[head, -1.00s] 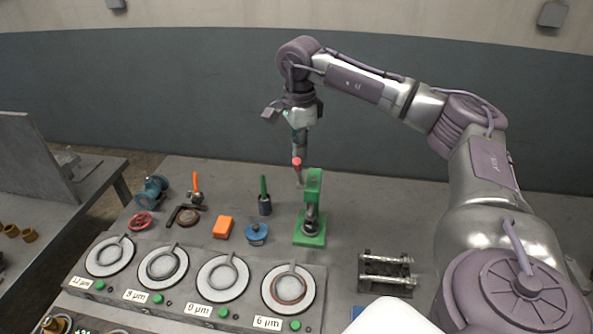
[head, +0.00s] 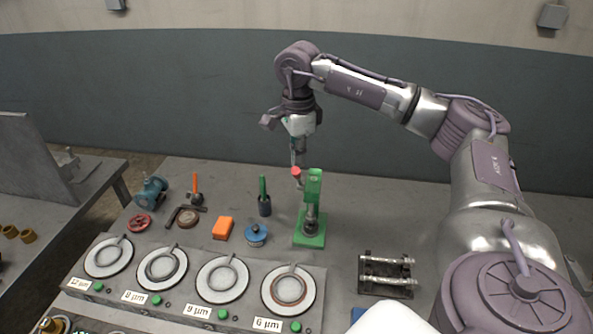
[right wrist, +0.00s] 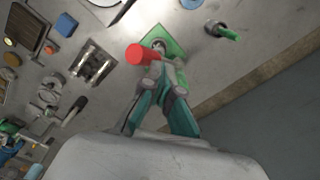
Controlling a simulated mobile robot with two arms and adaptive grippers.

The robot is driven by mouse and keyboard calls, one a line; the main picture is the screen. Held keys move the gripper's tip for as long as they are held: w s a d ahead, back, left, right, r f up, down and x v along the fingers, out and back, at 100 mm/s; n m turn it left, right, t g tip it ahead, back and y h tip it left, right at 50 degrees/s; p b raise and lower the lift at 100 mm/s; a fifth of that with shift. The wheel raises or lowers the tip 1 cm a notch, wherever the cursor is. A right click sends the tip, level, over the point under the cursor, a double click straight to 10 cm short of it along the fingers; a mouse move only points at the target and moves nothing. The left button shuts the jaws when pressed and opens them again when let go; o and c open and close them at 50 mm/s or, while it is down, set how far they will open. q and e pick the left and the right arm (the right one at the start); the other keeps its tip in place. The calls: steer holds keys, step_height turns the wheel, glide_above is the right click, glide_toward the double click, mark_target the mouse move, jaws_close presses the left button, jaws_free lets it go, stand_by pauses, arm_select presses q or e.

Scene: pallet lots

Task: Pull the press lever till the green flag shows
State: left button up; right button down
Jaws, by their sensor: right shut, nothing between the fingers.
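The green press (head: 314,195) stands upright on its green base on the table. Its lever ends in a red knob (head: 296,172) at the left of the press top. My right gripper (head: 294,162) points down just above the knob, shut and with nothing between its fingers. In the right wrist view, the teal fingers (right wrist: 164,75) are close together and the red knob (right wrist: 140,54) lies right by their tips; whether they touch is unclear. Part of the press (right wrist: 178,50) is hidden behind the fingers there. I cannot make out a flag. My left gripper is out of view.
A metal rack with rods (head: 387,273) stands right of the press. A box with labelled round plates (head: 222,279) is in front.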

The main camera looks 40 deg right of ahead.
mark_target(296, 177)
steer(key=shift+s+a+f+b, duration=0.3)
steer(key=shift+s+a+f, duration=0.1)
steer(key=shift+a, duration=0.05)
steer(key=shift+s+a, duration=0.1)
steer(key=shift+a, duration=0.1)
steer(key=shift+s+a+f+b, duration=0.5)
steer(key=shift+a+f, duration=0.05)
steer(key=shift+s+a+f+b, duration=0.4)
steer(key=shift+a+f+b, duration=0.15)
steer(key=shift+f, duration=0.05)
